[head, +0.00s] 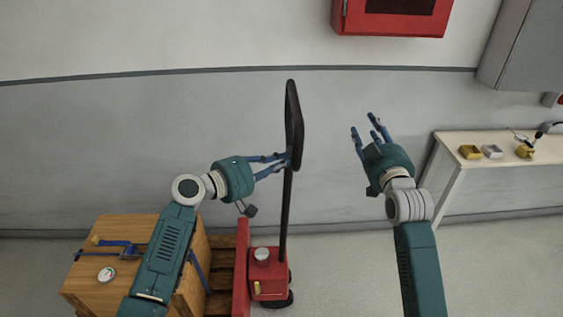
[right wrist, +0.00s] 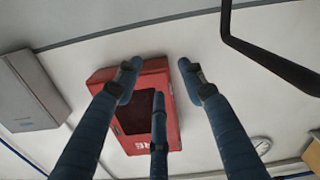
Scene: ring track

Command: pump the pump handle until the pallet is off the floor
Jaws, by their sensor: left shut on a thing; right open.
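The black pump handle (head: 285,213) stands nearly upright above the red pump unit (head: 268,284), with a long narrow loop at its top. My left gripper (head: 288,160) is shut on the handle at the lower part of the loop. The wooden pallet (head: 220,274) shows in part to the left of the red unit, under a wooden crate; its underside is hidden, so I cannot tell its height off the floor. My right gripper (head: 364,125) is open and empty, raised to the right of the handle. Part of the handle shows at the upper right of the right wrist view (right wrist: 262,62).
A shelf table (head: 480,140) with small parts stands at the right. A red wall cabinet (head: 390,28) hangs above. The floor at the right is clear.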

